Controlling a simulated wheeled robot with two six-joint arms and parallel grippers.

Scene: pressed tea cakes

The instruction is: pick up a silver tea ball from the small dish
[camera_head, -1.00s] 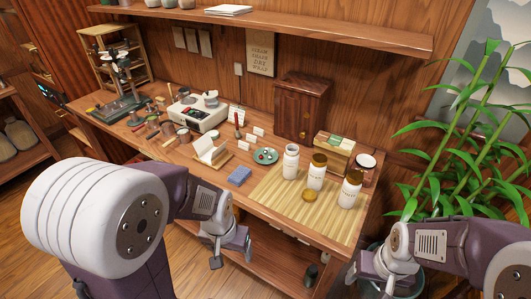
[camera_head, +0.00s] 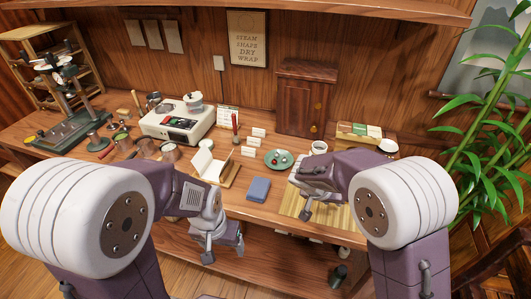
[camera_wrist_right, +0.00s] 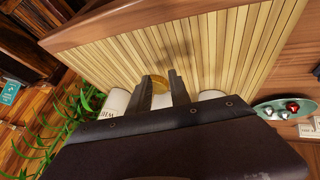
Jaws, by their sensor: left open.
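The small green dish (camera_head: 269,164) sits on the table behind the blue block. It holds a few small balls, at least one red and some pale or silvery; they are too small to tell apart surely. The dish also shows at the right edge of the right wrist view (camera_wrist_right: 266,109). My left gripper (camera_head: 222,252) is open and empty, low in front of the table edge, left of and nearer than the dish. My right gripper (camera_head: 305,208) is over the slatted mat, right of the dish. In the right wrist view its fingers (camera_wrist_right: 163,88) stand apart, with a gold lid seen between them.
A blue block (camera_head: 258,189) and a wooden card stand (camera_head: 222,172) lie near the dish. My right arm hides most of the slatted mat (camera_head: 293,204) and jars; one white jar (camera_head: 319,148) shows behind it. A dark wooden cabinet (camera_head: 303,100) stands at the back.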

